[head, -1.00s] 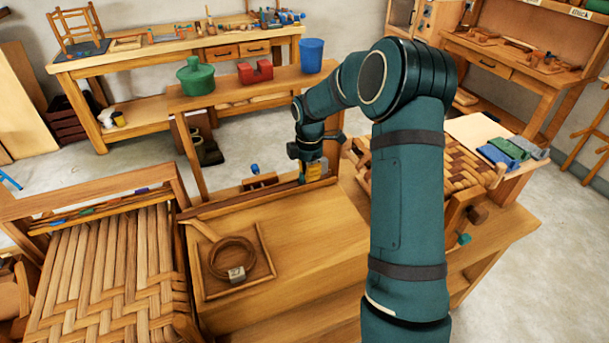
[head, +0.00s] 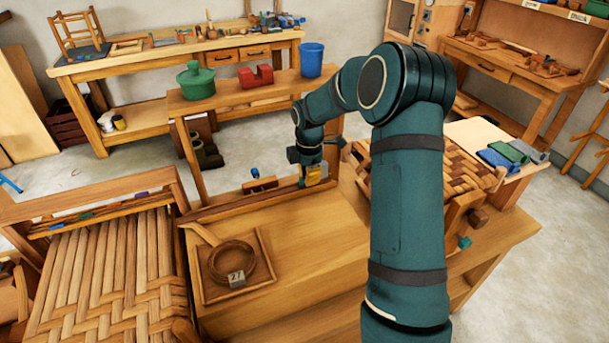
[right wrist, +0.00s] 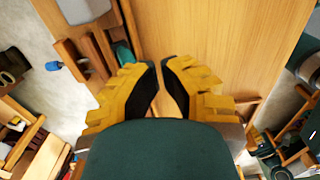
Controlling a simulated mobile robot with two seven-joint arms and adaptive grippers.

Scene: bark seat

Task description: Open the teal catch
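My right gripper (head: 314,178) is over the far edge of the wooden bench, pointing down. In the right wrist view its yellow fingers (right wrist: 160,64) have their dark tips almost together, with nothing visible between them. A small teal piece (right wrist: 123,54) lies just left of the fingertips, beside a wooden rail, and looks like the catch. It appears apart from the fingers, though its near end is close to the left finger. In the head view my wrist mostly hides that spot. Another teal knob (head: 465,242) is on the bench's right side. My left gripper is out of view.
A blue-knobbed wooden clamp (head: 258,182) is left of my right gripper. A tray with a coiled ring (head: 236,262) lies on the near bench top. A woven seat (head: 452,170) stands to the right. The bench's middle is clear.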

